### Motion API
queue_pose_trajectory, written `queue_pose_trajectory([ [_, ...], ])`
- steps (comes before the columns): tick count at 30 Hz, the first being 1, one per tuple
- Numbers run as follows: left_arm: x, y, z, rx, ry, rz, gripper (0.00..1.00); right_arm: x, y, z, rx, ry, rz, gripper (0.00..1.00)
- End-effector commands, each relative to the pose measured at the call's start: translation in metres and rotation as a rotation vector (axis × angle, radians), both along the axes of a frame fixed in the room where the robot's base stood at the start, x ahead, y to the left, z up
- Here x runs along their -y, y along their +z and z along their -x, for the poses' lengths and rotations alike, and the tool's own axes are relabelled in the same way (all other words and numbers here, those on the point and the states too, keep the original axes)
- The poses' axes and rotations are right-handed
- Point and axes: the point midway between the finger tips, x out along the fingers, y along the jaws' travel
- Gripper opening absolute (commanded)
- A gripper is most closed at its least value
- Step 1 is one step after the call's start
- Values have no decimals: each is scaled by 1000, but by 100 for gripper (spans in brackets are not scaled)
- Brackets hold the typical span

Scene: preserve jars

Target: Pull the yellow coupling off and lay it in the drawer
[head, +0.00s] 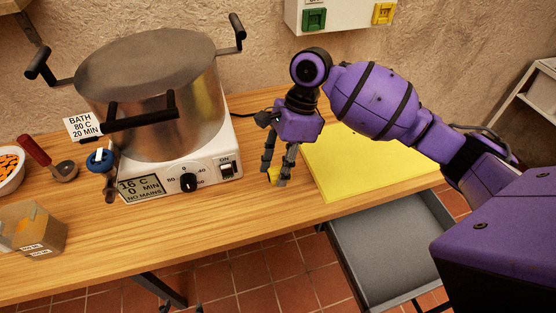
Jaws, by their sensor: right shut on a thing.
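My right gripper (274,178) points down over the worktop, just right of the hotplate. It is shut on a small yellow piece, the yellow coupling (273,174), which shows low between its fingertips and is partly hidden by them. I cannot tell whether the coupling touches the worktop. The grey drawer (385,237) is open below the table's front edge, to the right of the gripper, and its visible floor is bare. My left gripper is not in view.
A large lidded pot (150,90) stands on the white hotplate (215,150) at left. A yellow mat (365,160) lies flat on the wooden table (200,222). A wall box (345,14) carries a green and a yellow block.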

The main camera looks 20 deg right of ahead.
Motion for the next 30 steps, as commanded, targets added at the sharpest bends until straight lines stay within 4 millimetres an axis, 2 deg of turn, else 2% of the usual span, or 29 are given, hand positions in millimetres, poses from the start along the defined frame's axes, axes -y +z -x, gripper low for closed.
queue_pose_trajectory([
  [12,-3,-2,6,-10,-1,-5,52,2,3,0,-4,4,4,5],
  [30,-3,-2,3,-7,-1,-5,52,1,-60,1,-5,3,2,5],
])
